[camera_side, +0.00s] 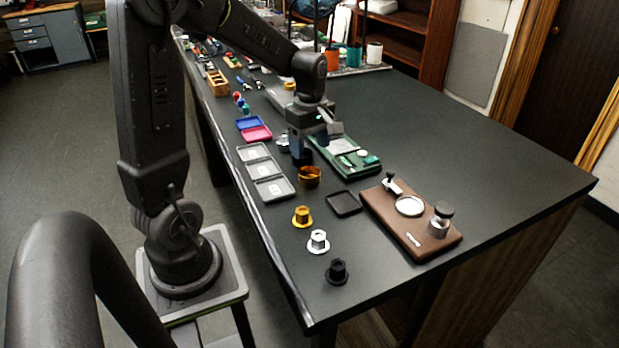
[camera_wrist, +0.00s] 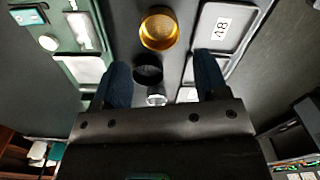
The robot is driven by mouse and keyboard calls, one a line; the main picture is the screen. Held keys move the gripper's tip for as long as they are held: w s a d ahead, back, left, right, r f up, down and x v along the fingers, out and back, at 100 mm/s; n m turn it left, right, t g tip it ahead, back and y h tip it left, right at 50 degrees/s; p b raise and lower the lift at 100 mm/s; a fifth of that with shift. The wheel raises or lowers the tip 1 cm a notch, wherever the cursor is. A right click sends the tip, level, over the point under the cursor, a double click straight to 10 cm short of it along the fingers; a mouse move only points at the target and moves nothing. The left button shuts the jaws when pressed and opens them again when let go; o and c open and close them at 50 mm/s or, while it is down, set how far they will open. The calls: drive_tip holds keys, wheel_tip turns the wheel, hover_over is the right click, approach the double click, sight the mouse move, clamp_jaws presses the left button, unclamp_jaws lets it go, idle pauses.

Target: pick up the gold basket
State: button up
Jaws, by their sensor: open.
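The gold basket (camera_side: 309,178), a short round cup, stands on the dark table just in front of my gripper (camera_side: 302,158) in the side view. In the wrist view the gold basket (camera_wrist: 159,30) lies beyond the fingertips, at the top middle. My gripper (camera_wrist: 162,68) has its two blue fingers wide apart with nothing held between them. A black basket (camera_wrist: 148,72) and a silver one (camera_wrist: 156,96) show between and below the fingers in the wrist view; in the side view they are mostly hidden by the gripper.
Grey trays (camera_side: 267,171), one labelled 48 in the wrist view (camera_wrist: 222,28), lie left of the basket. A green board (camera_side: 345,157) lies right. A black square tray (camera_side: 344,203), brown board (camera_side: 411,222), and gold (camera_side: 302,217), white (camera_side: 318,241) and black (camera_side: 337,271) parts stand nearer.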

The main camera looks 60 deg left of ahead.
sight(310, 172)
drive_tip(key=f, duration=0.8)
drive_tip(key=shift+a+f, duration=0.2)
drive_tip(key=shift+f, duration=0.1)
drive_tip(key=shift+c, duration=0.2)
drive_tip(key=c, duration=0.6)
drive_tip(key=shift+c, duration=0.2)
drive_tip(key=shift+r, duration=0.15)
